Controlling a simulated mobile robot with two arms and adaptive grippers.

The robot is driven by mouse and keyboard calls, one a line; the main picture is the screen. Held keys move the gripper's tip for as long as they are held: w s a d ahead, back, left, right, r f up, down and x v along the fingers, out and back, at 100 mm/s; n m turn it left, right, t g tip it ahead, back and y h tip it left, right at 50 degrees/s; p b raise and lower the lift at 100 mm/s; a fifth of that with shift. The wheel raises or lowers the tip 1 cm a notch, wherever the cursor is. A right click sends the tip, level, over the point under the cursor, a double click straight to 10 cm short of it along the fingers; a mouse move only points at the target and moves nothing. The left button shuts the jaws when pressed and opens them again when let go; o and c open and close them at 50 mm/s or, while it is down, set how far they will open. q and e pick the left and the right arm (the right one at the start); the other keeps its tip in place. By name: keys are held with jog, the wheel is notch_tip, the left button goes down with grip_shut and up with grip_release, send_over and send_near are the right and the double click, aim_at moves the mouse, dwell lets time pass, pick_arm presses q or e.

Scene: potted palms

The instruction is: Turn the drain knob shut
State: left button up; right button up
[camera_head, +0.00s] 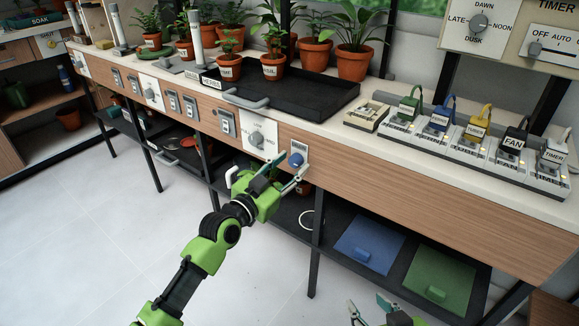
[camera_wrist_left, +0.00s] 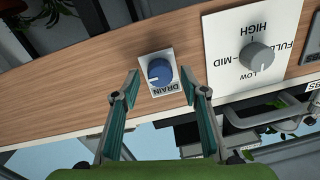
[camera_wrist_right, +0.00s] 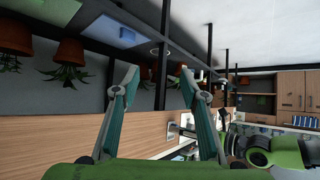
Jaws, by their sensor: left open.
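The drain knob (camera_head: 296,160) is a blue round knob on a small white plate on the wooden front of the bench. In the left wrist view the blue knob (camera_wrist_left: 160,71) sits above a label reading DRAIN, between and just beyond the open fingertips. My left gripper (camera_head: 284,172) is open at the knob in the head view; it also shows in the left wrist view (camera_wrist_left: 160,82). I cannot tell if a finger touches the knob. My right gripper (camera_head: 372,308) is at the bottom edge of the head view, open and empty, and shows in the right wrist view (camera_wrist_right: 160,80).
A grey dial (camera_head: 257,138) on a white plate is left of the drain knob. A black tray (camera_head: 310,92) with potted plants stands above on the bench. Plugs on a power strip (camera_head: 480,150) line the right. A lower shelf holds blue (camera_head: 368,248) and green (camera_head: 440,278) panels.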

pick_arm(q)
jog(key=c, duration=1.1)
pick_arm(e)
jog(key=shift+s, duration=0.1)
pick_arm(q)
jog(key=n+p, duration=0.2)
jog(key=n, duration=0.3)
jog(key=shift+a+r+p, duration=0.1)
jog(key=shift+p, duration=0.25)
jog(key=shift+n, duration=0.7)
jog(key=n+p, duration=0.1)
jog(key=n, duration=0.5)
jog(key=shift+w+a+g, duration=0.1)
jog(key=shift+g, duration=0.3)
jog(key=n+p, duration=0.1)
jog(key=n, duration=0.3)
jog(key=shift+n, duration=0.4)
pick_arm(e)
jog(key=s+d+f+g, duration=0.2)
jog(key=s+g, duration=0.1)
jog(key=s, duration=0.3)
jog(key=s+d+f+g+h, duration=0.1)
jog(key=s+d+f+g, duration=0.1)
jog(key=s, duration=0.4)
jog(key=shift+s+g+h, duration=0.3)
jog(key=shift+s+g, duration=0.1)
jog(key=shift+g, duration=0.4)
jog(key=shift+f, duration=0.4)
